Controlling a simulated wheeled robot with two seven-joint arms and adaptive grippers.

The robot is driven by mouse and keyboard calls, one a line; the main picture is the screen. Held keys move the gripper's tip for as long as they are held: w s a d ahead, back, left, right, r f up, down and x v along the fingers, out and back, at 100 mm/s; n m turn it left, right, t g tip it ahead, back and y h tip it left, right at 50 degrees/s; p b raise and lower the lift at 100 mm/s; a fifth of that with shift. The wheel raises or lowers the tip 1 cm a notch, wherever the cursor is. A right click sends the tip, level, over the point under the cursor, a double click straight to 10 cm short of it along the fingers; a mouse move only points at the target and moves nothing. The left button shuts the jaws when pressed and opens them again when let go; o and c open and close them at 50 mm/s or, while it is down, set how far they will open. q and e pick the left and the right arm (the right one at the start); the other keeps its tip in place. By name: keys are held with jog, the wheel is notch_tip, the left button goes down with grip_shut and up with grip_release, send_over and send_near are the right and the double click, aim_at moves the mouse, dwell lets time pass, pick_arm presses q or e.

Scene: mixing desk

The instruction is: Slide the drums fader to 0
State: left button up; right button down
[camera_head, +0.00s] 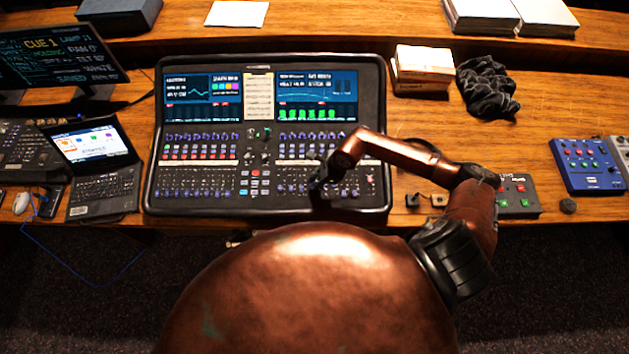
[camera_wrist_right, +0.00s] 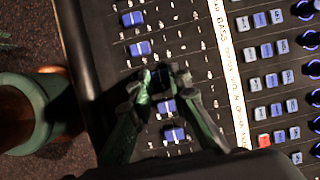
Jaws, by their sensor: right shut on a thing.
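The mixing desk (camera_head: 258,207) stands on the wooden table, with two screens at the top and rows of faders along its lower edge. My right gripper (camera_head: 318,184) is over the fader rows at the lower right of the desk. In the right wrist view, my right gripper (camera_wrist_right: 160,85) is shut on a fader cap, mostly hidden between its fingertips. Other blue fader caps (camera_wrist_right: 140,48) sit in line on both sides of it. A white label strip (camera_wrist_right: 228,70) runs beside the faders; I cannot read the drums label. My left gripper is not in view.
A laptop (camera_head: 98,150) and a white mouse (camera_head: 22,202) are left of the desk.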

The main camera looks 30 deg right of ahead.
jog(key=shift+w+d+b, duration=0.35)
jog(key=shift+w+b, duration=0.3)
jog(key=shift+w, duration=0.05)
jog(key=shift+w+d+b, duration=0.35)
jog(key=shift+w+b, duration=0.3)
jog(key=shift+w+d, duration=0.1)
jog(key=shift+w, duration=0.2)
jog(key=shift+r, duration=0.2)
jog(key=c, duration=1.8)
grip_release()
jog(key=shift+d+r, duration=0.15)
jog(key=shift+r, duration=0.05)
jog(key=v, duration=1.1)
jog(key=shift+r, duration=0.25)
